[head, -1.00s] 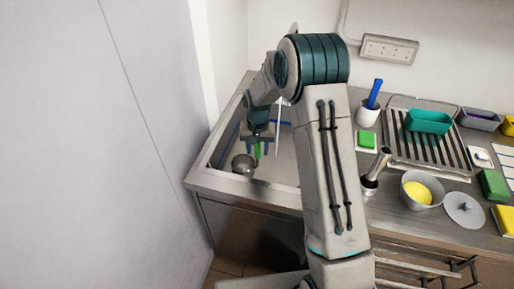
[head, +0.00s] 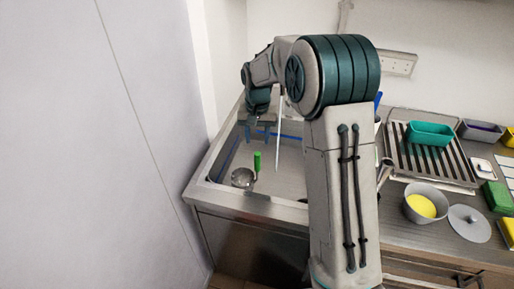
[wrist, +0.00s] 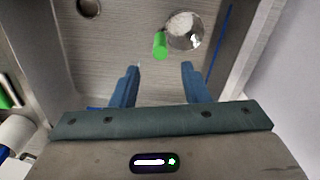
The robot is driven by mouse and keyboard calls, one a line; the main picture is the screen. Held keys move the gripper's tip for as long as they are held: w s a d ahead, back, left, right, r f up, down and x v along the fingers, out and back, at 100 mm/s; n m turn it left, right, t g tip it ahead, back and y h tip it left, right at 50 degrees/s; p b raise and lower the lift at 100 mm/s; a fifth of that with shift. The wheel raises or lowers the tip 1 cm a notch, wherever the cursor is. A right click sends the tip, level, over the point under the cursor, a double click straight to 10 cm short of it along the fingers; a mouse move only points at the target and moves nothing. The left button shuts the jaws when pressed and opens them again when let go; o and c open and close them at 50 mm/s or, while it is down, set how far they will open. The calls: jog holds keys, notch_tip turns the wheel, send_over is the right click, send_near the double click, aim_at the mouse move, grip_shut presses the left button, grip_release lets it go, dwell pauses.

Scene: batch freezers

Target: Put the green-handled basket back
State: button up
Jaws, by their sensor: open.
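The green-handled basket (head: 243,178) is a small round metal basket at the front left of the sink (head: 285,175). Its green handle (head: 258,161) stands up at its right side. In the wrist view the basket (wrist: 184,32) lies at the top, pale inside, with the handle (wrist: 160,46) at its left. My gripper (head: 257,134) is open and empty above the sink, behind the basket and apart from it. In the wrist view the handle is just beyond the gap between the open fingertips (wrist: 160,68). The basket's underside is hidden.
A drain hole (wrist: 88,7) shows in the sink floor. Right of the sink, partly behind my arm, are a ribbed drainer (head: 440,160) with a teal tub (head: 430,133), a grey bowl (head: 425,192) with yellow contents and a round lid (head: 468,222). A pale wall panel (head: 90,150) borders the left.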

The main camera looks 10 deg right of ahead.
jog(key=shift+r, duration=0.45)
jog(key=s+d+r+n+t, duration=0.1)
jog(key=s+d+r, duration=0.1)
jog(key=s+r, duration=0.35)
jog(key=s+d+r+t, duration=0.1)
jog(key=s+d+r, duration=0.1)
jog(key=s, duration=0.7)
jog(key=s+d+r+n+t, duration=0.1)
jog(key=s+d+r, duration=0.1)
jog(key=s+r, duration=0.35)
jog(key=s+f, duration=0.3)
jog(key=s, duration=0.6)
jog(key=shift+s+d+f+t, duration=0.2)
jog(key=shift+s+d+t, duration=0.1)
jog(key=shift+d, duration=0.15)
